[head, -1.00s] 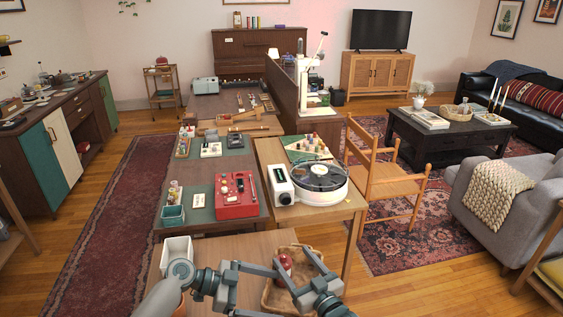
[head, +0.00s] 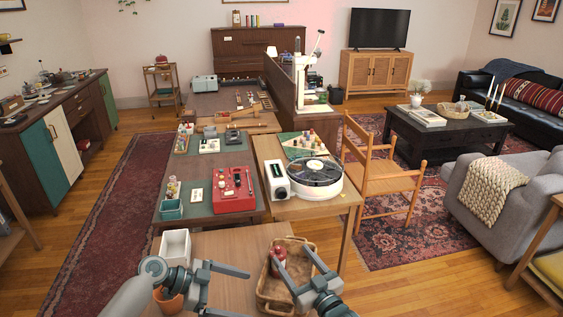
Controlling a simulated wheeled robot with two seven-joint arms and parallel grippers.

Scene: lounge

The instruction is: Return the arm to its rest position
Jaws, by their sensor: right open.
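My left gripper (head: 238,294) reaches in from the lower left above the near wooden table (head: 222,245). Its two fingers are spread apart and point right, with nothing seen between them. My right gripper (head: 290,253) is at the lower right, over the wicker basket (head: 262,293). Its fingers are apart, one to each side of the basket's middle, and point away from me. A small red object (head: 279,253) is at the basket's far part, near the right fingertips; I see no grip on it. My arms partly hide the basket.
A white bin (head: 175,245) and a terracotta pot (head: 168,302) are close to my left arm. Beyond are a red case (head: 232,190), a teal box (head: 171,209) and a white turntable (head: 316,178). A wooden chair (head: 378,178) stands right. The table between bin and basket is clear.

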